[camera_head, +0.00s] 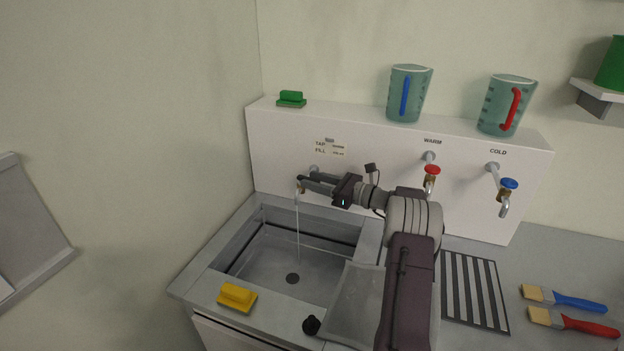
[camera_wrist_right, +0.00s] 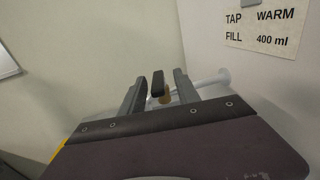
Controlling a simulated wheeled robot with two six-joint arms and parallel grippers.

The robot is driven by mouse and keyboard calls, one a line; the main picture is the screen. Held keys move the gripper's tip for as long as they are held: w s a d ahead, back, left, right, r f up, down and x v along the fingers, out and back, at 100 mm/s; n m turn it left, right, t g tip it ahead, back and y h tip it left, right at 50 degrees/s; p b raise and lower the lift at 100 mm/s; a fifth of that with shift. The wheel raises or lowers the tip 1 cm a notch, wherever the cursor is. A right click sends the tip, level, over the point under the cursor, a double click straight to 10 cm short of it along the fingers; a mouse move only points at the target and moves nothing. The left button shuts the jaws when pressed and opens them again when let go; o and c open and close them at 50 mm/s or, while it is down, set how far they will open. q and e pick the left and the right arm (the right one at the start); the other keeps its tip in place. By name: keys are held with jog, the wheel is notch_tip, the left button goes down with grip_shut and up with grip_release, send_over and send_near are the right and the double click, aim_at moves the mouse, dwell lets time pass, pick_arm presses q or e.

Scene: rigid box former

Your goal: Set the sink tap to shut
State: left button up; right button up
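The sink tap shows in the right wrist view as a dark lever handle (camera_wrist_right: 158,84) above a brass body (camera_wrist_right: 165,98), with a pale pipe (camera_wrist_right: 212,82) running to the wall. In the head view its outlet (camera_head: 299,190) is mostly hidden by my gripper, and a thin stream of water (camera_head: 298,232) falls from it into the sink (camera_head: 262,268). My right gripper (camera_head: 303,183) is at the tap. In the wrist view its fingers (camera_wrist_right: 159,80) are apart, one on each side of the lever, with visible gaps. My left gripper is not in view.
A warm tap with a red handle (camera_head: 432,170) and a cold tap with a blue handle (camera_head: 509,184) stand right of my gripper. Two jugs (camera_head: 408,94) (camera_head: 506,104) and a green block (camera_head: 291,98) sit on the ledge. A yellow sponge (camera_head: 237,296) lies on the sink's front rim.

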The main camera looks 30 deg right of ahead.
jog(key=shift+w+a+r, duration=0.2)
jog(key=shift+a+r, duration=0.05)
jog(key=shift+a, duration=0.2)
jog(key=shift+w+d+f, duration=0.1)
jog(key=shift+w, duration=0.1)
jog(key=c, duration=0.3)
grip_shut()
jog(key=shift+d+r+n+y+p, duration=0.1)
jog(key=shift+r+n+y+p, duration=0.25)
jog(key=shift+p, duration=0.55)
jog(key=shift+w+d+f+n+g+y+p, duration=0.1)
jog(key=shift+f+n+g+y+p, duration=0.1)
jog(key=shift+n+g+y+p, duration=0.45)
jog(key=shift+o, duration=1.5)
grip_release()
